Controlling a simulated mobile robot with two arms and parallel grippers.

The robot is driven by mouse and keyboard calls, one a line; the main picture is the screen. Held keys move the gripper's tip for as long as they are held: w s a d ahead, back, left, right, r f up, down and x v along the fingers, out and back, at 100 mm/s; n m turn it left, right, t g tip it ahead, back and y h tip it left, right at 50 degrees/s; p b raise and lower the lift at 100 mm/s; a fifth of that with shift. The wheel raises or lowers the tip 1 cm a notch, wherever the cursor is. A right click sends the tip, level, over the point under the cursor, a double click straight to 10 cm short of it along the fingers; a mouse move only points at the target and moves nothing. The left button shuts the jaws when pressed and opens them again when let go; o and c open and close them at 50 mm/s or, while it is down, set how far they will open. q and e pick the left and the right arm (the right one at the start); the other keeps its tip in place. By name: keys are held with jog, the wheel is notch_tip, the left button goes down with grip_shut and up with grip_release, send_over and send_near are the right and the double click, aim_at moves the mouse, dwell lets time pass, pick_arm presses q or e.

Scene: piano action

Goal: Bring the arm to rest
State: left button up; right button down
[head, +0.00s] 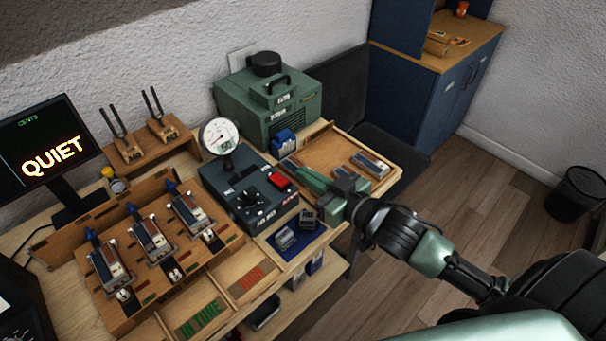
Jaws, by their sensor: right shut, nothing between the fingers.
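My right arm comes in from the lower right. Its green gripper (300,170) is shut with nothing in it. It is over the left part of a wooden tray (338,144), beside the dark control box with the gauge. I cannot tell whether the fingertips touch anything. My left gripper is not in view.
A wooden rack (70,251) holds several small units at left. A dark control box (236,184) carries a round gauge (219,136). A green machine (267,106) stands behind. Small blocks lie on a blue mat (316,235). A monitor (48,143) reads QUIET.

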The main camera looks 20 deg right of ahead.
dwell(0.4)
jog(key=s+f+m+g+h, duration=0.1)
jog(key=s+f+g+h, duration=0.2)
jog(key=s+f+g, duration=0.6)
jog(key=s+f+m+g+h, duration=0.1)
jog(key=s+f+g+h, duration=0.15)
jog(key=s+f, duration=0.8)
jog(key=s+f+g, duration=0.1)
jog(key=s+f, duration=0.1)
jog(key=f, duration=0.9)
jog(key=s+f, duration=0.3)
jog(key=f, duration=0.8)
jog(key=s+d+f+g, duration=0.1)
jog(key=s+d+f, duration=0.1)
jog(key=s+f, duration=1.3)
jog(key=shift+s+d+f, duration=0.3)
jog(key=shift+s+f, duration=0.1)
jog(key=shift+s, duration=0.4)
jog(key=shift+g, duration=0.25)
